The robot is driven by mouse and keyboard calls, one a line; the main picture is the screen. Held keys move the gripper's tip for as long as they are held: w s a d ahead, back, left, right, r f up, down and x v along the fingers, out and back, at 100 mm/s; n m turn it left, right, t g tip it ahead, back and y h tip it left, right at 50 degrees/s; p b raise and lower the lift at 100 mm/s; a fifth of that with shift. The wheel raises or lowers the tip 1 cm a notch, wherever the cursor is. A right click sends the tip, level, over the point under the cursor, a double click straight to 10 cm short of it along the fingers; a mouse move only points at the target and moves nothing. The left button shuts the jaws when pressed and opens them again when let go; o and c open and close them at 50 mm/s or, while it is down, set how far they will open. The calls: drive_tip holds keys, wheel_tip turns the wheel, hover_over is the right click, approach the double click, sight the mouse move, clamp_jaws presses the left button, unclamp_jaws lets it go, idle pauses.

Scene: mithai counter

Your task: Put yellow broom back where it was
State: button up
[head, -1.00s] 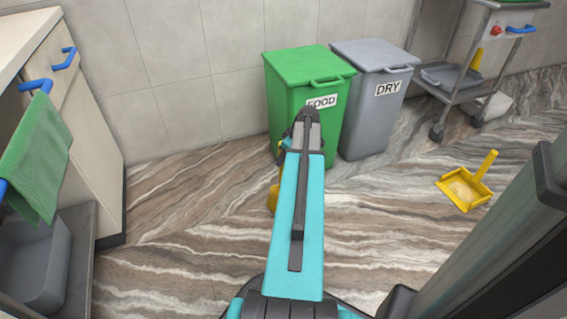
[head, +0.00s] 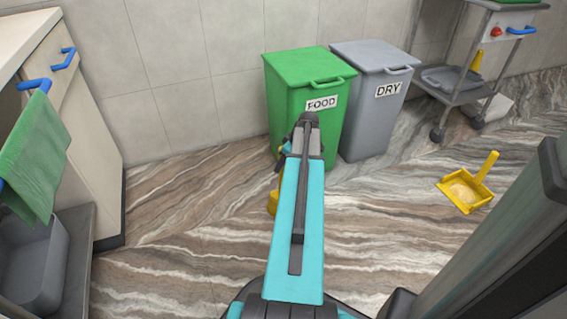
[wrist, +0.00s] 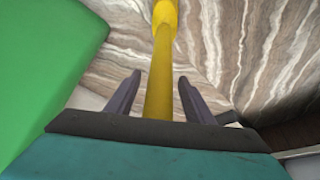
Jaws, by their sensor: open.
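The yellow broom shows in the wrist view as a straight yellow handle (wrist: 159,90) with a thicker yellow part at the top of the picture. My gripper (wrist: 159,76) is open, with one finger on each side of the handle. I cannot tell whether either finger touches it. In the head view, only a small yellow piece (head: 272,203) shows low on the left of my arm, near the floor. It seems to be part of the broom, and my arm hides the rest. The gripper itself is mostly hidden behind my arm there, in front of the green bin.
A green FOOD bin (head: 290,97) stands against the wall, close to my gripper. A grey DRY bin (head: 367,120) stands right of it. A yellow dustpan (head: 464,190) lies on the floor at right, near a trolley (head: 462,96). Cabinets (head: 95,150) stand at left. Floor between is clear.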

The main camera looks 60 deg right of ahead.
drive_tip(key=shift+r, duration=0.1)
drive_tip(key=p+v, duration=0.4)
drive_tip(key=v, duration=0.8)
drive_tip(key=shift+r, duration=0.1)
idle(0.6)
